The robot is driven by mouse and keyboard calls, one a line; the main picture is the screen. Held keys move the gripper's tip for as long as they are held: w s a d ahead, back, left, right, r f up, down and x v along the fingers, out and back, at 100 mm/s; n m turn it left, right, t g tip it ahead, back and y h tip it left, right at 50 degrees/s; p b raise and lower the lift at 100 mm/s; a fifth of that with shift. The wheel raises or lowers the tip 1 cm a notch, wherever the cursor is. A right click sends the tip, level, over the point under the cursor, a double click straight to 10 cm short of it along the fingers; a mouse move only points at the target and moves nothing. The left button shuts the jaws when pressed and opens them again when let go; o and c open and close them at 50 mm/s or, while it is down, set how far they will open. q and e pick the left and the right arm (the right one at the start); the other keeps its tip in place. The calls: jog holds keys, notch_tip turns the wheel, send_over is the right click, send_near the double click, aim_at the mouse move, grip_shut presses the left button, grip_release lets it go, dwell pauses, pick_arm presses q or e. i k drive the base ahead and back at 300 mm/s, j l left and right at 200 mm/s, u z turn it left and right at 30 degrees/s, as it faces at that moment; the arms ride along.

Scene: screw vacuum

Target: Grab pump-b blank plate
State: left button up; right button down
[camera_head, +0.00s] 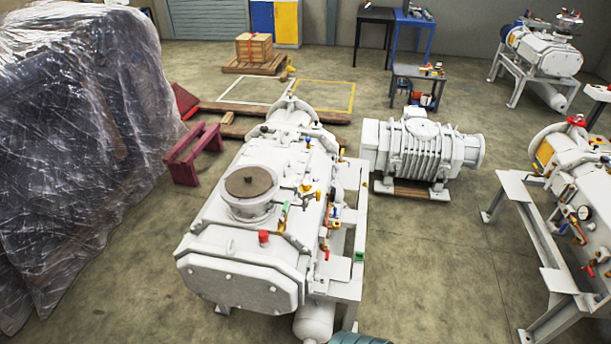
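A large white pump (230,240) stands on a white frame in the middle of the view. A round brown plate (249,181) lies flat on the raised round flange (252,207) on its top. It looks like a blank plate. No label readable here shows which pump is pump-b. Another white pump on a frame (575,170) stands at the right edge, partly cut off. Neither of my grippers is in view.
A plastic-wrapped bulk (80,130) fills the left side. A maroon stand (192,153) is beside it. Open floor (440,270) lies between the middle and right pumps.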

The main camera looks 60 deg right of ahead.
aim_at(246, 182)
jog(key=i+z, duration=0.15)
jog(key=z, duration=0.35)
jog(key=i+j+z, duration=0.1)
jog(key=z, duration=0.4)
jog(key=i+j+z, duration=0.1)
jog(key=z, duration=0.35)
jog(key=i+j+z, duration=0.1)
jog(key=z, duration=0.4)
jog(key=j+z, duration=0.25)
jog(key=z, duration=0.25)
jog(key=i, duration=0.05)
